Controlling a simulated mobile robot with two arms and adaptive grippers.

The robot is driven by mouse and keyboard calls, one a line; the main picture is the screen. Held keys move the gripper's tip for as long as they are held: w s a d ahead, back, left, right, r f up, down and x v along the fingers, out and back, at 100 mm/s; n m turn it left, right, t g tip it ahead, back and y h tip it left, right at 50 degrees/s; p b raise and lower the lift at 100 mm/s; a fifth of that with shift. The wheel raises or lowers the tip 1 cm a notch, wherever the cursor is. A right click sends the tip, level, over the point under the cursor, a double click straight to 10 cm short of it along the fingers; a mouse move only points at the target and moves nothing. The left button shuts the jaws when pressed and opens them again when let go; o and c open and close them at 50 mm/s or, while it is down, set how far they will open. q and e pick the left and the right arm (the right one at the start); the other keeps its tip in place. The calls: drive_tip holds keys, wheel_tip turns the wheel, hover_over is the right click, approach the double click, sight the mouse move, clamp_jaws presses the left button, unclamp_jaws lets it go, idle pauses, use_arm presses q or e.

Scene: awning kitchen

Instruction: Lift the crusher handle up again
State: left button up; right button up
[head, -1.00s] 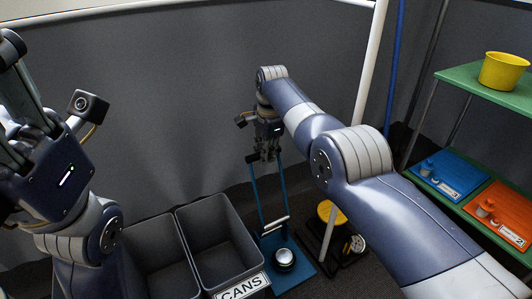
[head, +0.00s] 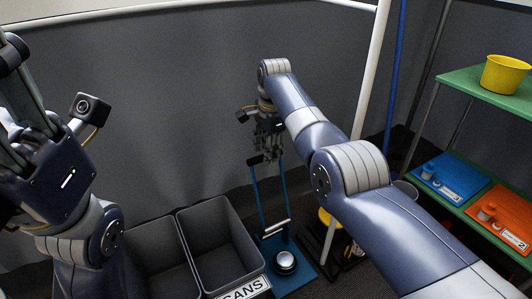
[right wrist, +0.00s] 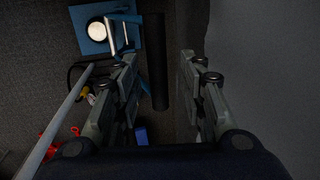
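The blue can crusher (head: 302,279) stands on the floor in the head view, with a round silver part on its base. Its handle (head: 256,198) stands upright on two thin blue arms, with a black grip at the top. My right gripper (head: 269,154) is at the top of the handle. In the right wrist view, the black grip (right wrist: 159,75) lies between its spread fingers, with a clear gap on the right finger's side. My left gripper (head: 22,110) is at the left edge, far from the crusher; its fingertips are cut off.
Two grey bins (head: 228,246) stand left of the crusher, one with a CANS label. A white pole (head: 368,75) and a yellow object (head: 324,216) are to its right. A green shelf (head: 468,85) with a yellow pot (head: 506,74) is at the right.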

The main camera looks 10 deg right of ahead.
wheel_tip(320, 180, up, 10)
drive_tip(key=s, duration=0.1)
drive_tip(key=shift+s+d+f, duration=0.15)
drive_tip(key=shift+d+f, duration=0.05)
